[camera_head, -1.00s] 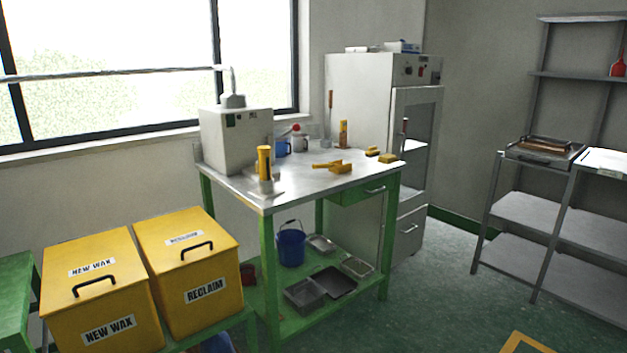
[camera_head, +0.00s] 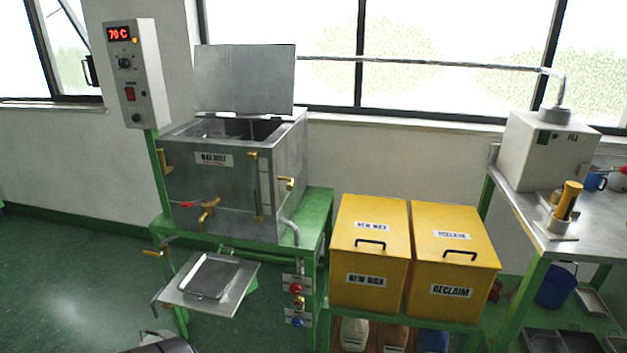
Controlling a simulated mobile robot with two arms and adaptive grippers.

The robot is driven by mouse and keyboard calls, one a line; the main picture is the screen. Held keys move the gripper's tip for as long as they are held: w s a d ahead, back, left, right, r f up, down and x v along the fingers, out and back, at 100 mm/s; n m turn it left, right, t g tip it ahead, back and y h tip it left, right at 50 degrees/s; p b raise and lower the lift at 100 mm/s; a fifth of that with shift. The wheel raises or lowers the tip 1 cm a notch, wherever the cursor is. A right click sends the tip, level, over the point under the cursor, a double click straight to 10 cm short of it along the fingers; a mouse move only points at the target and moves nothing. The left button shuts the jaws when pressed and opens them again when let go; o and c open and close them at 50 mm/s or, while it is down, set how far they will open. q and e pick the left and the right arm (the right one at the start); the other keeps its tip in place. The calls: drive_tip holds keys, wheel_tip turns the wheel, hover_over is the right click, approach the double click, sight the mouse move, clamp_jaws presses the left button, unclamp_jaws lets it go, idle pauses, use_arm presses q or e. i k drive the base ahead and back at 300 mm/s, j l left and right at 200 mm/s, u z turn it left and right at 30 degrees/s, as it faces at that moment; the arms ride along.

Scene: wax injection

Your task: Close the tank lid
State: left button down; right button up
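The metal wax tank (camera_head: 225,180) stands on a green stand at the left of the middle, under the window. Its lid (camera_head: 245,80) is a flat grey sheet standing up open along the tank's back edge. The tank's dark opening shows below it. Brass taps and handles stick out from the tank's front and side. Neither of my grippers shows in the head view.
A control box (camera_head: 134,75) reading 70 C stands on a post left of the tank. A tray shelf (camera_head: 243,288) juts out in front. Two yellow bins (camera_head: 368,205) and a metal-topped bench (camera_head: 580,225) are to the right.

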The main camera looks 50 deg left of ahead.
sight(244, 77)
drive_tip(key=j+u, duration=0.1)
drive_tip(key=u, duration=1.35)
drive_tip(key=i+j+u, duration=0.35)
drive_tip(key=i+j, duration=0.75)
drive_tip(key=i+u, duration=0.2)
drive_tip(key=j+u, duration=0.35)
drive_tip(key=j, duration=0.15)
drive_tip(key=i+j+u, duration=0.1)
drive_tip(key=j+u, duration=0.3)
drive_tip(key=i+j+u, duration=0.15)
drive_tip(key=j+u, duration=0.2)
drive_tip(key=j, duration=0.15)
drive_tip(key=i+j+u, duration=0.2)
drive_tip(key=i+j, duration=0.2)
drive_tip(key=i+j+u, duration=0.2)
drive_tip(key=i+j, duration=0.15)
drive_tip(key=i+j+u, duration=0.15)
drive_tip(key=i, duration=0.4)
drive_tip(key=i+l+z, duration=0.2)
drive_tip(key=i+z, duration=1.25)
drive_tip(key=i+j+z, duration=0.3)
drive_tip(key=z, duration=0.15)
